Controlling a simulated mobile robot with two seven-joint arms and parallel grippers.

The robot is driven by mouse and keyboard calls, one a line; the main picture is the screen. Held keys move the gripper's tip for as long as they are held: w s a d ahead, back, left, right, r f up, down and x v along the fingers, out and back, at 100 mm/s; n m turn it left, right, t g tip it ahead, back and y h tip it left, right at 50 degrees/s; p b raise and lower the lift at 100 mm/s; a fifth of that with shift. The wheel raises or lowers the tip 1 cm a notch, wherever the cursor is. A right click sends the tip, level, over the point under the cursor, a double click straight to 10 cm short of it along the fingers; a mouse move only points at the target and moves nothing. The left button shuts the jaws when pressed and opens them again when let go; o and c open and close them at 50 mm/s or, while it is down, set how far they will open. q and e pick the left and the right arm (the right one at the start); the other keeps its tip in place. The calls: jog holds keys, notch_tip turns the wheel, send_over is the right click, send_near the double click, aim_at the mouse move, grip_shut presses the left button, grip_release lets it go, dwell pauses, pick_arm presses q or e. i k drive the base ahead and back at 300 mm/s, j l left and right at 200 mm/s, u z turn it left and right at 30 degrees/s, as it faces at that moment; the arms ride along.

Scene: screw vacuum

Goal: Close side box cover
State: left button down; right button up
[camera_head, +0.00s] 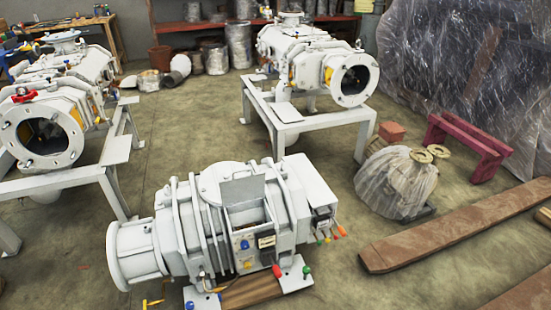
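A white screw vacuum pump (180,225) lies in the front middle, on a low base over the floor. On its near side is a box (247,218) with a grey flat cover (243,190). The cover stands raised, roughly upright, above the box, and the box's top looks open and dark inside. A blue knob and a small label show on the box's front. Neither of my grippers is in view, so their state and place do not show.
Two more pumps stand on white frames, at left (60,100) and at back (315,62). A wrapped bundle (397,182) and long brown beams (450,228) lie to the right. A red stand (468,142) is behind them. Some floor is clear at front right.

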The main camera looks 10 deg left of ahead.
aim_at(233, 191)
jog(key=j+z, duration=0.6)
jog(key=z, duration=0.2)
jog(key=j+z, duration=0.15)
jog(key=j, duration=0.2)
jog(key=k+j+z, duration=0.2)
jog(key=j, duration=0.2)
jog(key=i, duration=0.05)
